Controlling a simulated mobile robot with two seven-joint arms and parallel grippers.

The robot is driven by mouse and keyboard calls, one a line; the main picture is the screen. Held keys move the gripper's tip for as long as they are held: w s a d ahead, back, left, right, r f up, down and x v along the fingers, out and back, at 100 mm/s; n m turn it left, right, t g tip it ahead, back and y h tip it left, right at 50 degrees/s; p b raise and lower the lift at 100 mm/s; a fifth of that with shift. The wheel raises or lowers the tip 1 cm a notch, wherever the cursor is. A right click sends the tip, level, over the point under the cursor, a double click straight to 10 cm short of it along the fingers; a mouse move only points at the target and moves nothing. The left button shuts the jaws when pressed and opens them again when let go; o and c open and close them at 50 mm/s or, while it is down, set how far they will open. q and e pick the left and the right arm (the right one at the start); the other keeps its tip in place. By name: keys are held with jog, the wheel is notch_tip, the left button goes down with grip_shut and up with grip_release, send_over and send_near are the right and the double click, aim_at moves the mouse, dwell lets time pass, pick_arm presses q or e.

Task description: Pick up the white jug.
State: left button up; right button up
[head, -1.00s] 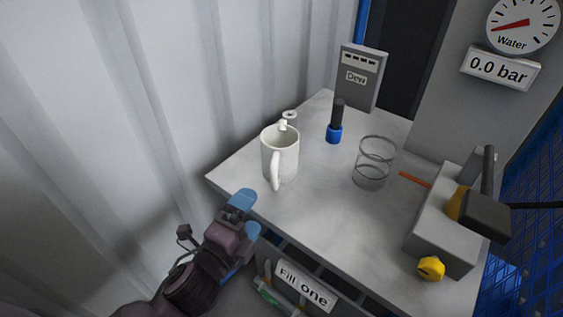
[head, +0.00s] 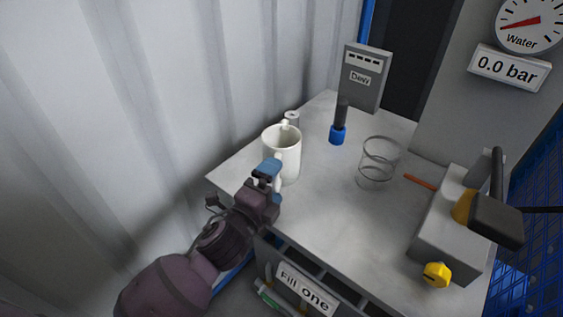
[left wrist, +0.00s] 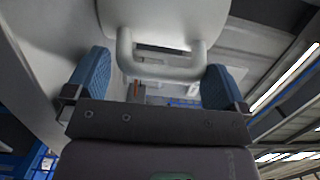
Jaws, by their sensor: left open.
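The white jug (head: 284,146) stands upright on the left part of the grey table, its spout at the back and its handle toward my left gripper. My left gripper (head: 273,180) is open at the front of the jug, by the handle. In the left wrist view the jug's body (left wrist: 165,22) is at the top, and its handle (left wrist: 160,66) lies across the space between the two blue fingertips (left wrist: 155,80). I cannot tell whether a finger touches it. The gripper hides part of the handle in the head view. My right gripper is not in view.
The grey table (head: 320,215) also bears a glass beaker (head: 378,163), a blue-based black cylinder (head: 338,128), a grey box marked Dew (head: 363,77), and a grey block (head: 437,235) with a black lever and yellow knob. The corrugated wall (head: 150,90) rises close on the left.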

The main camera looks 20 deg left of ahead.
pick_arm(q)
jog(key=shift+w+d, duration=0.15)
jog(key=shift+w, duration=0.55)
jog(key=shift+r, duration=0.1)
jog(key=c, duration=1.3)
jog(key=shift+c, duration=0.2)
